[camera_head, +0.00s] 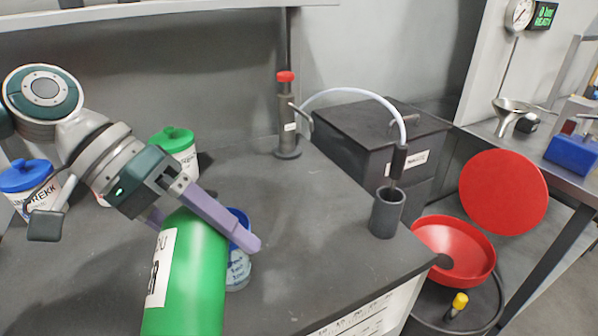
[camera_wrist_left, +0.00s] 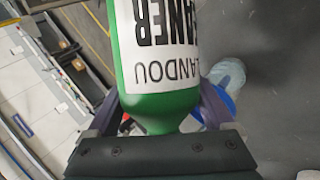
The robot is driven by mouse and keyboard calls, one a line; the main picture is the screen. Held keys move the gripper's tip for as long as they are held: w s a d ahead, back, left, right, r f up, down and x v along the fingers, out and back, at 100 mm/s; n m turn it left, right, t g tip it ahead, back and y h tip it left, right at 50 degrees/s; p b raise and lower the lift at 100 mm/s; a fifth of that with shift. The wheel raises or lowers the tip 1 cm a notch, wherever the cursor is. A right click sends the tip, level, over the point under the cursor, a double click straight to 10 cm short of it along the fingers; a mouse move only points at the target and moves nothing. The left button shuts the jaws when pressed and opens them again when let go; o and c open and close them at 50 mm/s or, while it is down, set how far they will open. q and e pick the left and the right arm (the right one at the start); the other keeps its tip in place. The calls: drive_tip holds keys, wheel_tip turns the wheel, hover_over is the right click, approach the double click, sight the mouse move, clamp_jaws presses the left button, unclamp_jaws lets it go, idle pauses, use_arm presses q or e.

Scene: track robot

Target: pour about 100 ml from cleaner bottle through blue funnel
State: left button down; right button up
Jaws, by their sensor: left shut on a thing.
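The green cleaner bottle (camera_head: 195,280) has a white label and stands large in the front left of the head view. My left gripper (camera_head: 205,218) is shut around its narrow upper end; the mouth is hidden. In the left wrist view the bottle (camera_wrist_left: 160,108) extends away from the jaws (camera_wrist_left: 165,118), its label upside down. The blue funnel (camera_head: 241,229) is partly hidden behind the bottle and gripper finger, over a clear container (camera_head: 238,270) with blue writing. Blue also shows beside the finger in the wrist view. No liquid flow is visible. My right gripper is not in view.
White tubs with a blue lid (camera_head: 27,176) and a green lid (camera_head: 172,138) stand at the left. A red-topped post (camera_head: 287,120), black box (camera_head: 375,140) and grey cup (camera_head: 386,213) stand on the bench. A red bowl (camera_head: 450,240) lies beyond its right edge. The bench middle is clear.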

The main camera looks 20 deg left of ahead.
use_arm(q)
drive_tip(key=shift+r+p, duration=0.4)
drive_tip(key=shift+r, duration=0.05)
drive_tip(key=shift+f+b, duration=0.3)
drive_tip(key=shift+f, duration=0.1)
idle(0.3)
